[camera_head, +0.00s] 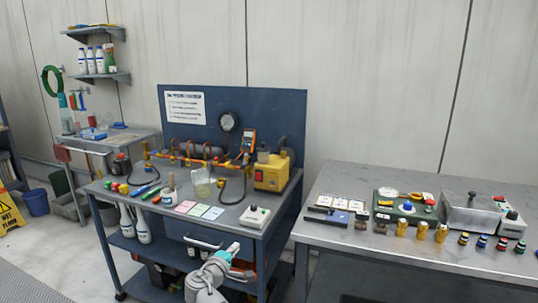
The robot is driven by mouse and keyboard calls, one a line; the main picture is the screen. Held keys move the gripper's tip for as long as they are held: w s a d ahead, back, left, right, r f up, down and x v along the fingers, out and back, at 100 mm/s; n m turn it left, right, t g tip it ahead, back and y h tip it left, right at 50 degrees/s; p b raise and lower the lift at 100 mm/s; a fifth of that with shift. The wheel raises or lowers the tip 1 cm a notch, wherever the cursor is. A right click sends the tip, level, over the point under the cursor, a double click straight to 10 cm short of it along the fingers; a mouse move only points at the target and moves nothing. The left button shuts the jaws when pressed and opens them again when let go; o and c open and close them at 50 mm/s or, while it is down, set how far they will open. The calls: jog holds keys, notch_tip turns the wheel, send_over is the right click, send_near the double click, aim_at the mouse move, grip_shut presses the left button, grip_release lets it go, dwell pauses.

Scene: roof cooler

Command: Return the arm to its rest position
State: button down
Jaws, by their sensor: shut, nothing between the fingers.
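Part of my arm (207,279), grey and white with teal joint caps, shows at the bottom centre. It is in front of the blue workbench cart, below the level of its top, and appears bent. My gripper's fingers cannot be made out in this view. Nothing is seen held by the visible part of the arm.
The blue cart (227,228) carries a gauge panel, copper pipes, a yellow pump (271,172) and small tools. A grey table (345,236) with brass fittings and boxes stands close on the right. A wet floor sign (10,208) is far left. Open floor (60,258) lies left of the cart.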

jog(key=s+d+f+m+g+h, duration=0.15)
jog(key=d+f+m+g, duration=0.25)
jog(key=d, duration=0.5)
jog(key=s+d+f+m+g, duration=0.25)
jog(key=d+f+g, duration=0.2)
jog(key=d, duration=0.35)
jog(key=s+d+f+m+g+y, duration=0.75)
jog(key=s+d, duration=0.25)
jog(key=s, duration=0.2)
notch_tip(320, 180, up, 21)
jog(key=p, duration=2.1)
jog(key=shift+w+d+r+p, duration=0.15)
jog(key=shift+w+r+p, duration=0.1)
jog(key=shift+p, duration=0.1)
jog(key=shift+f, duration=0.1)
